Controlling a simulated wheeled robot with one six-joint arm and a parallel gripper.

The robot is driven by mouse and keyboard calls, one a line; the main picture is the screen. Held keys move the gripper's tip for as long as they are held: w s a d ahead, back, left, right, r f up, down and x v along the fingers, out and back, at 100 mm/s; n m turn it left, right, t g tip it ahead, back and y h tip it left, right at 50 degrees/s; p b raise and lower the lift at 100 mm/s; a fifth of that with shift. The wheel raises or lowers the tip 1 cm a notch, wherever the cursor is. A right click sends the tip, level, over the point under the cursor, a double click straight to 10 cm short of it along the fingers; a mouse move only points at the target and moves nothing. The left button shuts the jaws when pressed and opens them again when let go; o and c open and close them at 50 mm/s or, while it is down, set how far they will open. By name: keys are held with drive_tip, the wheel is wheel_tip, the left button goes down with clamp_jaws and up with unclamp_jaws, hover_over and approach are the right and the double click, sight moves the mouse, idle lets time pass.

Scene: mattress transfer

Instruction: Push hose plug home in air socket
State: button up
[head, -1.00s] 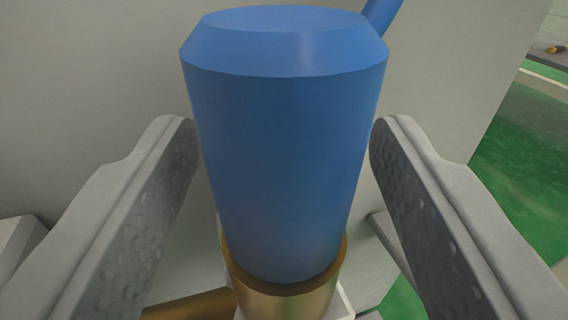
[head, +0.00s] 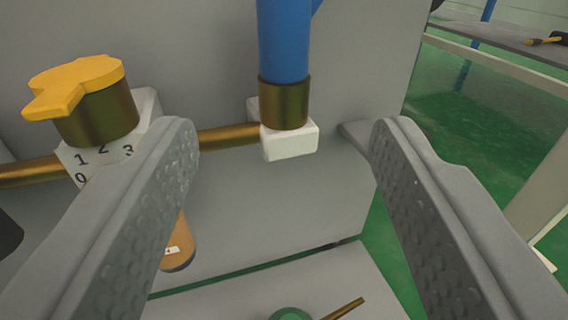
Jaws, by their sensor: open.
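The blue hose plug (head: 284,40) stands upright at the top middle of the head view, its upper part cut off by the frame edge. Its lower end meets a brass collar (head: 284,104), the air socket, which sits on a white block (head: 290,141). Whether the plug is fully seated cannot be told. My gripper (head: 282,135) is open and empty. Its two grey fingers stand wide apart in the near foreground, apart from the plug.
A yellow valve handle (head: 76,84) on a brass body with a numbered dial (head: 102,150) stands at left. A brass pipe (head: 228,136) runs from it to the socket block. A grey panel (head: 385,60) is behind. A bench (head: 500,36) stands at far right over green floor.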

drive_tip(key=shift+s, duration=2.2)
